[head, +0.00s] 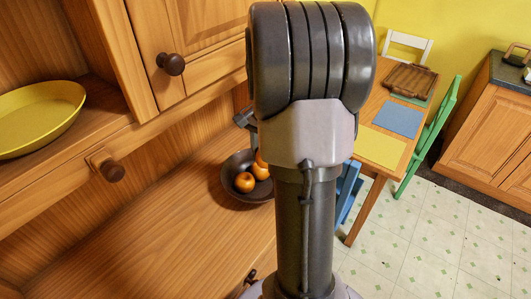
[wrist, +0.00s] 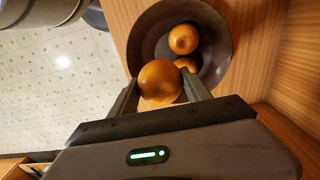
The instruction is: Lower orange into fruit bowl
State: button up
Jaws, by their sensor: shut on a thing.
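An orange (wrist: 160,80) is held between the two fingers of my gripper (wrist: 161,85) in the wrist view. My gripper is shut on it. The dark fruit bowl (wrist: 222,40) is just past the held orange, and its near rim is partly covered by the gripper. Two other oranges lie in the bowl, one (wrist: 183,39) in full view and one (wrist: 186,64) partly hidden behind the held orange. In the head view the bowl (head: 229,176) stands on the wooden counter, its right side hidden by my arm. I cannot tell the held orange's exact height over the bowl.
The wooden counter (head: 150,235) left of the bowl is clear. A cupboard with round knobs and a shelf with a yellow plate (head: 40,115) stand at left. A dining table with colored mats (head: 380,148) and chairs is beyond my arm at right.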

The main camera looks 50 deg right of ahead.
dwell(0.4)
jog(key=shift+f+b, duration=2.75)
jog(key=shift+f, duration=0.9)
jog(key=shift+f+b, duration=0.6)
jog(key=shift+f, duration=0.25)
jog(key=o, duration=1.6)
notch_tip(320, 180, up, 18)
jog(key=p, duration=0.7)
jog(key=shift+f+p, duration=0.15)
jog(key=shift+p, duration=0.25)
jog(key=a+r+n+t+b, duration=0.3)
jog(key=a+n, duration=0.4)
jog(key=a, duration=1.5)
jog(key=s+a+n+t, duration=0.1)
jog(key=s+a+n, duration=0.1)
jog(key=a, duration=0.2)
jog(key=s+a+f+n+t+y, duration=0.1)
jog(key=s+a+n, duration=0.1)
jog(key=s+a, duration=0.1)
jog(key=s+a+f+n+y, duration=0.1)
jog(key=s+a, duration=0.1)
jog(key=a, duration=0.4)
jog(key=shift+s+f+n+t, duration=0.1)
jog(key=shift+s+n+t, duration=0.25)
jog(key=shift+n+t, duration=0.05)
